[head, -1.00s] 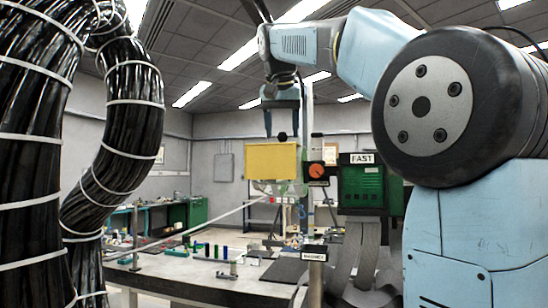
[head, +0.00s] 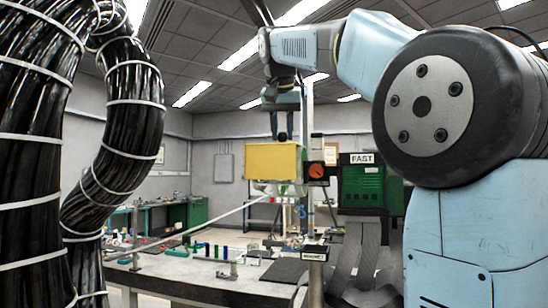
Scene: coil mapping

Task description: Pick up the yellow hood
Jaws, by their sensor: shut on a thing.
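The yellow hood (head: 272,162) is a box-like cover in the middle of the head view, above the grey table. My gripper (head: 282,134) comes straight down from above and is right over the hood. Its two fingers are close together, with their tips at the hood's top edge. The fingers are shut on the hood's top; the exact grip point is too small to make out. Under the hood a pale, partly clear part with green shows, and its top is hidden by the hood.
A green box (head: 361,186) with a "FAST" sign is farther right. The grey table (head: 190,278) holds several small coloured pegs. A thin pale bar slants up toward the hood.

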